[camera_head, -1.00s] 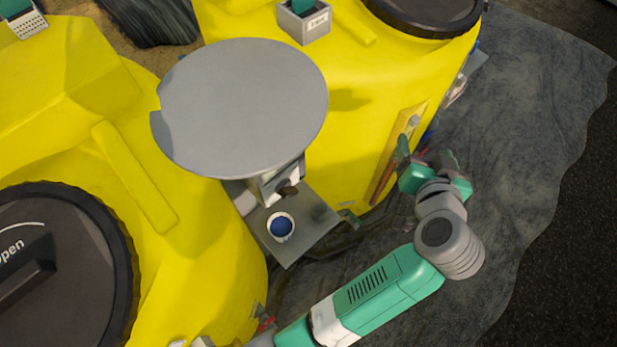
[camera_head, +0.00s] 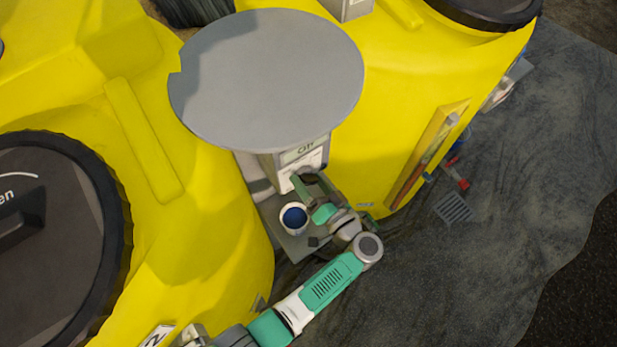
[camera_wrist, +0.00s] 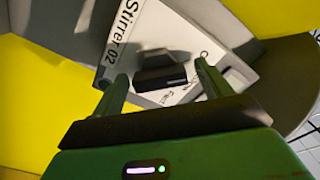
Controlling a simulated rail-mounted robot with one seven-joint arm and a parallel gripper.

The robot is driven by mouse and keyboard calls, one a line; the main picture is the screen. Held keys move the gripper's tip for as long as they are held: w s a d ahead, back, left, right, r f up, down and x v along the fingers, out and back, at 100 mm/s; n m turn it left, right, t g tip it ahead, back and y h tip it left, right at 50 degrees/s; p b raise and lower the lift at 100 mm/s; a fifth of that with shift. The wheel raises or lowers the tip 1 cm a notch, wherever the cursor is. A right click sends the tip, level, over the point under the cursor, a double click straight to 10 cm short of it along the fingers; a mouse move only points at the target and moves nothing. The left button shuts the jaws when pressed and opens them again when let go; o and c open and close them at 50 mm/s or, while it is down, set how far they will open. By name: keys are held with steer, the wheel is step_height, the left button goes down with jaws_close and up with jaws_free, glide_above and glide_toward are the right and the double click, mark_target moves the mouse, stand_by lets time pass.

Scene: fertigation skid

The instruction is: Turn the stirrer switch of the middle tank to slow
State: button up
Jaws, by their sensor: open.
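The stirrer switch box (camera_wrist: 146,28) shows in the wrist view, tilted, with a white face lettered "Stirrer 02". Its black knob (camera_wrist: 162,72) stands out from the face. The label near the knob is partly covered, so the full set of positions cannot be read. My gripper (camera_wrist: 162,86) is open, with one green finger on each side of the knob. I cannot tell whether the fingers touch it. In the head view my gripper (camera_head: 305,180) is at the front of the box (camera_head: 297,160), under the round grey disc, and hides the knob.
The round grey disc (camera_head: 268,75) overhangs the box closely. A cup with blue contents (camera_head: 293,217) stands on the small grey shelf (camera_head: 290,243) beside my gripper. Yellow tanks (camera_head: 215,225) flank the box on both sides.

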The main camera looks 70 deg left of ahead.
steer(key=shift+s+a, duration=0.15)
steer(key=shift+a, duration=0.35)
steer(key=c, duration=1)
steer(key=shift+m, duration=0.3)
steer(key=m, duration=0.4)
steer(key=shift+m+p, duration=0.5)
steer(key=shift+m, duration=1.5)
